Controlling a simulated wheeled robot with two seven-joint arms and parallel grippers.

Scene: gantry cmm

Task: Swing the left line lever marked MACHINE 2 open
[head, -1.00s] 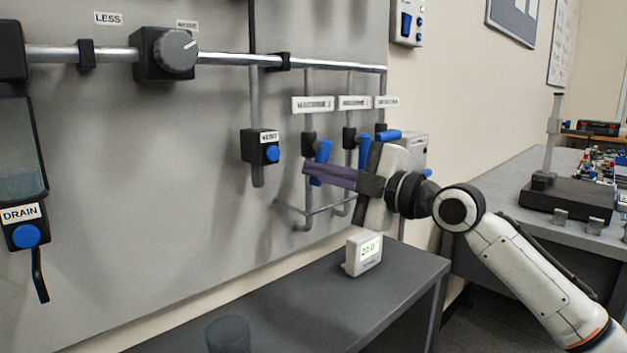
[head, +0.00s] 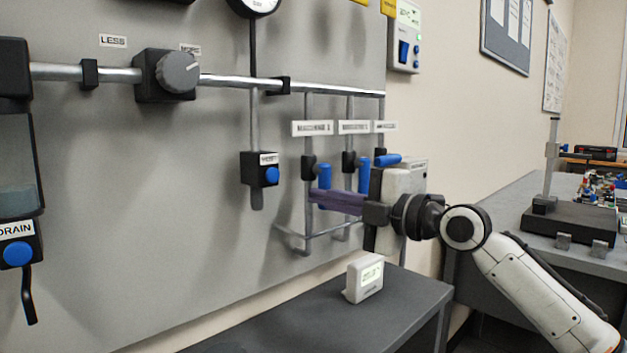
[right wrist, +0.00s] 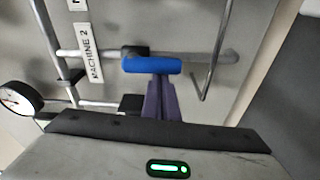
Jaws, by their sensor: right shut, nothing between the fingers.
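The left line lever has a blue handle (head: 325,178) hanging from a black valve body on the leftmost of three vertical pipes. Its label (head: 312,128) is blurred in the head view; the right wrist view shows the MACHINE 2 label (right wrist: 90,52) beside the blue handle (right wrist: 152,65), which lies roughly along its pipe. My right gripper (head: 314,196) is shut and empty, with its purple fingers across the lower part of the handle. In the right wrist view the fingertips (right wrist: 160,78) end right at the handle; I cannot tell whether they touch. My left gripper is not in view.
Two more blue levers (head: 363,172) (head: 388,159) are close to the right, near my gripper. A black valve with a blue button (head: 271,176) is at the left. A small display (head: 367,277) stands on the dark bench (head: 400,315) below.

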